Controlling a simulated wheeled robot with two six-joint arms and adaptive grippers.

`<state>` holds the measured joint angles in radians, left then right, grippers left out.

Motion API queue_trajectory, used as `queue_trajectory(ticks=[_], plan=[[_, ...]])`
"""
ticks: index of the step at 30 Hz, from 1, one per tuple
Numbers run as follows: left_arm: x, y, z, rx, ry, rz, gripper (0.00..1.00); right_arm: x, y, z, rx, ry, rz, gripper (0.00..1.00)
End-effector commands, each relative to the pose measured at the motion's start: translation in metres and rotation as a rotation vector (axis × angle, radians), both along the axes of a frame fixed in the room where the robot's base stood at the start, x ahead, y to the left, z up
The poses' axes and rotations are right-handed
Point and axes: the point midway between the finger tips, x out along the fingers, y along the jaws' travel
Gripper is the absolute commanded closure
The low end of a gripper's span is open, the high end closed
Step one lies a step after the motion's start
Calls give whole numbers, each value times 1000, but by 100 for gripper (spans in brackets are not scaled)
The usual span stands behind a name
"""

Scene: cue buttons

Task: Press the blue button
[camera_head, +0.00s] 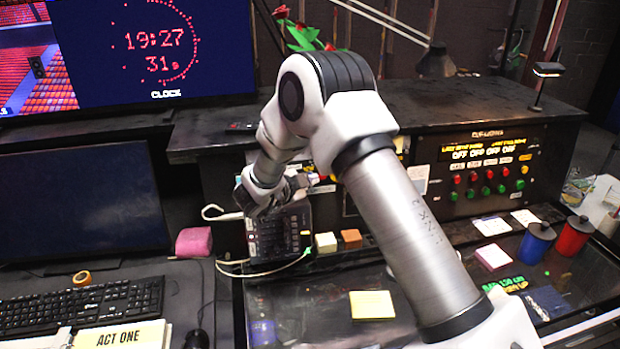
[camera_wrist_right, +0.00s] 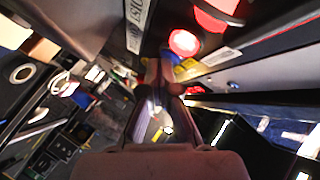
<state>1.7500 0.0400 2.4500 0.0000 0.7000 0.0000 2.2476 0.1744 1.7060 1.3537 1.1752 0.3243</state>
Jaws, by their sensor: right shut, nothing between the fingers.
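My right gripper (camera_head: 298,186) is shut and empty, in front of the console at the middle of the head view. In the right wrist view its fingertips (camera_wrist_right: 160,76) are together near a small blue patch (camera_wrist_right: 169,57), which may be the blue button; it is partly hidden and I cannot tell whether they touch. A lit red button (camera_wrist_right: 184,42) is just above it in the right wrist view. In the head view my right arm covers this part of the console, and I cannot make out a blue button there. My left gripper is not in view.
A panel with red, green and yellow buttons (camera_head: 487,184) is to the right. A small mixer-like box (camera_head: 279,236) stands below the gripper. A blue cup (camera_head: 537,242) and a red cup (camera_head: 574,235) stand at the right. A keyboard (camera_head: 82,308) is at the left.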

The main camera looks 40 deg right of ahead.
Motion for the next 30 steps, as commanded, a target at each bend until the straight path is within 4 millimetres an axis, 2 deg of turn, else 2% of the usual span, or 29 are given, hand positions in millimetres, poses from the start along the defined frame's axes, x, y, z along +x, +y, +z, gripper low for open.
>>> queue_trajectory(ticks=[10, 18, 30], plan=[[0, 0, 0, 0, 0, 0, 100, -1, 1, 0, 1, 0, 1, 100], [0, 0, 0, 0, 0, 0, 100, -12, 7, 2, 1, 0, 1, 100], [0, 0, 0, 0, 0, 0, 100, -17, 10, 3, 0, 2, 1, 100]])
